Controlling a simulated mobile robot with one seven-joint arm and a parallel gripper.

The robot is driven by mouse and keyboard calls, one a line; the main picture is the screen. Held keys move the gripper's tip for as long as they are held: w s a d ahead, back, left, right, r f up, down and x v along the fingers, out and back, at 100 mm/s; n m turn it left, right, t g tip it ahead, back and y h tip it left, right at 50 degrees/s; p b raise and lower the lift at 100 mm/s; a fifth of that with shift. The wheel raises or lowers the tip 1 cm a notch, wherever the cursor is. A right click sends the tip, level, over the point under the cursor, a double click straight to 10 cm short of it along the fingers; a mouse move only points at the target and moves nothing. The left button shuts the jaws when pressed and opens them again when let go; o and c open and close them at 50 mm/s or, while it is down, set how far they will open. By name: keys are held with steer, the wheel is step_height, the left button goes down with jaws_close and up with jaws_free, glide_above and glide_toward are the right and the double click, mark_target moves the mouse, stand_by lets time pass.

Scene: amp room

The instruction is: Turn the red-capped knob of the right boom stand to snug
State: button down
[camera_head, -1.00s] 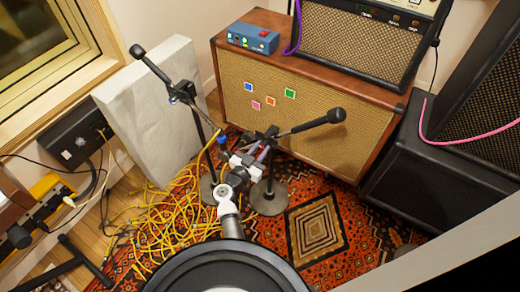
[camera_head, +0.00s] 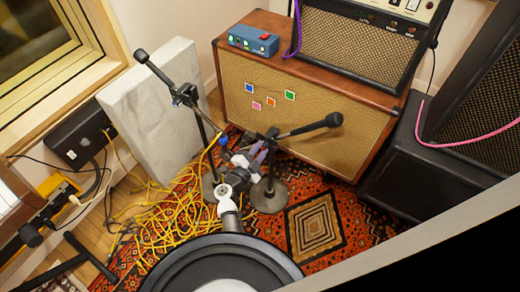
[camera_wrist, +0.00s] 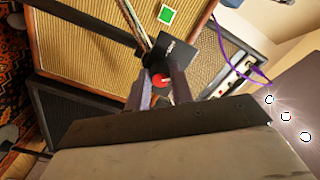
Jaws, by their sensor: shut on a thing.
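The right boom stand (camera_head: 270,188) stands on the rug with a round base, its boom reaching right to a dark microphone (camera_head: 333,119). Its red-capped knob (camera_wrist: 161,80) sits against a black clutch block (camera_wrist: 178,54) in the wrist view. My gripper (camera_wrist: 161,88) is shut on the knob, with one finger on each side and the red cap showing between them. In the head view my gripper (camera_head: 262,152) is at the stand's clutch, and the knob is hidden there.
The left boom stand (camera_head: 206,127) is close beside my gripper. Yellow cables (camera_head: 170,215) lie on the floor to the left. A wide speaker cabinet (camera_head: 310,115) with a blue pedal (camera_head: 253,40) is behind. Open rug (camera_head: 318,228) lies in front.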

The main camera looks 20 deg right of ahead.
steer(key=shift+a+m+b, duration=0.1)
steer(key=shift+m+b, duration=0.35)
steer(key=shift+m, duration=3.25)
steer(key=c, duration=1.2)
jaws_free()
steer(key=shift+r, duration=0.1)
steer(key=p+v, duration=0.3)
steer(key=v, duration=1)
steer(key=shift+s+a, duration=0.25)
steer(key=shift+a, duration=0.05)
